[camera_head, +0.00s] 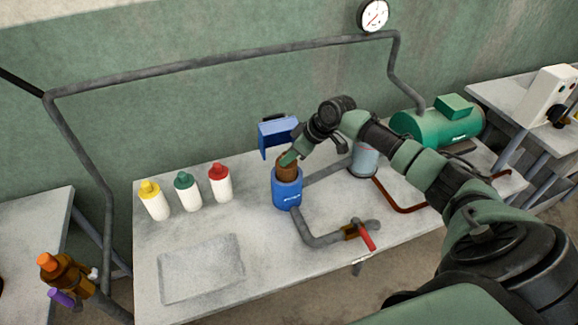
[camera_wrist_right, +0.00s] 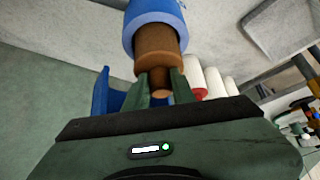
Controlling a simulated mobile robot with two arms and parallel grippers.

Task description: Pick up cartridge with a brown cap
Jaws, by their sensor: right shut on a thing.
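The cartridge with a brown cap (camera_head: 287,168) is in the blue cylindrical holder (camera_head: 287,192) on the table; only its brown top shows above the rim. My right gripper (camera_head: 290,158) comes from the upper right and is shut on the narrow knob of the brown cap. In the right wrist view, the green fingers (camera_wrist_right: 160,82) stand on both sides of the knob of the brown cap (camera_wrist_right: 158,45), with the blue holder (camera_wrist_right: 154,12) around its far end. The cartridge's lower part is hidden in the holder. My left gripper is not in view.
A blue lid (camera_head: 276,135) stands open behind the holder. Yellow-capped (camera_head: 154,200), green-capped (camera_head: 187,191) and red-capped (camera_head: 220,183) white bottles stand to the left. A pipe with a red-handled valve (camera_head: 366,236) runs in front. A shallow tray (camera_head: 201,268) lies front left.

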